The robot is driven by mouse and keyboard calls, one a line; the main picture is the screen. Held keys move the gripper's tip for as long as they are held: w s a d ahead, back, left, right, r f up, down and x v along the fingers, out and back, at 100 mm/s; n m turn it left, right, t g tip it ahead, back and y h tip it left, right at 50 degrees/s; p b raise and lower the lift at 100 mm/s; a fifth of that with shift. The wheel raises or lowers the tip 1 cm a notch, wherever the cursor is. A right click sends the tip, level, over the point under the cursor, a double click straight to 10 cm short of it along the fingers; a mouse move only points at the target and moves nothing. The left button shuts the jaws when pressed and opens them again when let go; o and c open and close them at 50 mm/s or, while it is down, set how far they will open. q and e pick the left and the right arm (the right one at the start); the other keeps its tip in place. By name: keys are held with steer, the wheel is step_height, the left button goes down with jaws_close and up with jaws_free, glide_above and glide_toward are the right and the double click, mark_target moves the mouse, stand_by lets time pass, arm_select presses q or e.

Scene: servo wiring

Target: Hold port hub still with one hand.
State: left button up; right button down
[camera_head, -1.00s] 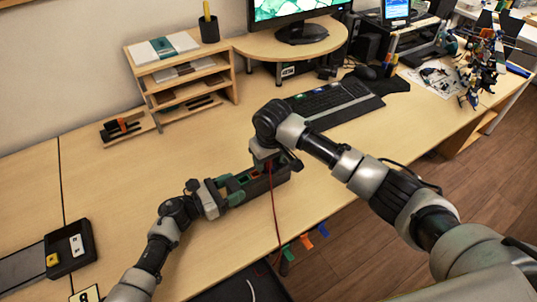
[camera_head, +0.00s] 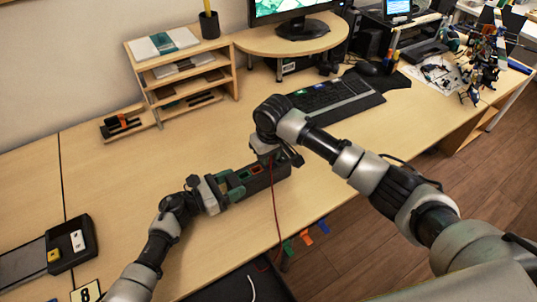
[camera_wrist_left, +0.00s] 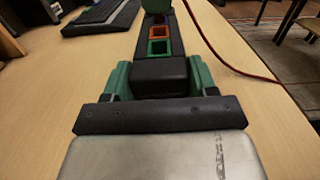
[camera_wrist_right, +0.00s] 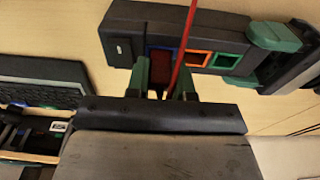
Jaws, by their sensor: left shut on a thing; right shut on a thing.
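The port hub (camera_head: 262,181) is a long dark block lying on the desk, with coloured square ports along its top. In the left wrist view the hub (camera_wrist_left: 160,75) has its near end between the green fingers of my left gripper (camera_wrist_left: 160,84), which is shut on it. My right gripper (camera_wrist_right: 163,80) is shut on a red plug (camera_wrist_right: 157,83) at the blue port, near the hub's other end. The fingers hide how deep the plug sits. The orange port (camera_wrist_right: 197,58) and green port (camera_wrist_right: 224,62) look empty. A red cable (camera_head: 276,215) hangs over the desk's front edge.
A keyboard (camera_head: 335,100) lies behind the hub, right of a wooden shelf (camera_head: 150,92). A black tray (camera_head: 92,246) with small blocks is at the far left. Coloured tags (camera_head: 307,238) hang below the front edge.

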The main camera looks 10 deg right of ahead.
steer(key=shift+r, duration=1.6)
steer(key=shift+r, duration=1.85)
arm_select(q)
steer(key=o, duration=1.1)
steer(key=shift+a, duration=0.1)
steer(key=v, duration=1.1)
steer(key=shift+s+a, duration=0.15)
steer(key=shift+a, duration=0.25)
